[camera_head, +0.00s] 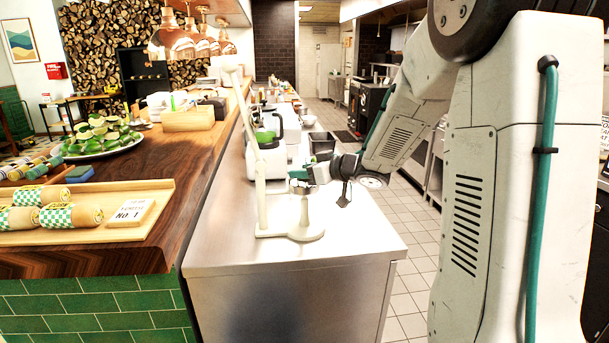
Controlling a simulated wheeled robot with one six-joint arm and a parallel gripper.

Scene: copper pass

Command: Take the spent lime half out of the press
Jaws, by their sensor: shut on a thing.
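The cream-white press (260,165) stands on the steel counter near its front end, with a tall upright post and its arm raised at the top. Its small cup on a short stand (305,215) is in front and to the right of the post. My gripper (299,178) reaches in from the right, just above the cup, and is shut. A small green patch between the fingertips looks like the spent lime half (298,174); it is mostly hidden. I cannot tell whether it still touches the cup.
The steel counter (355,235) is clear in front and to the right of the press. On the wooden pass at left are a plate of limes (95,147) and a tray of wraps (100,195). Copper lamps (170,42) hang above.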

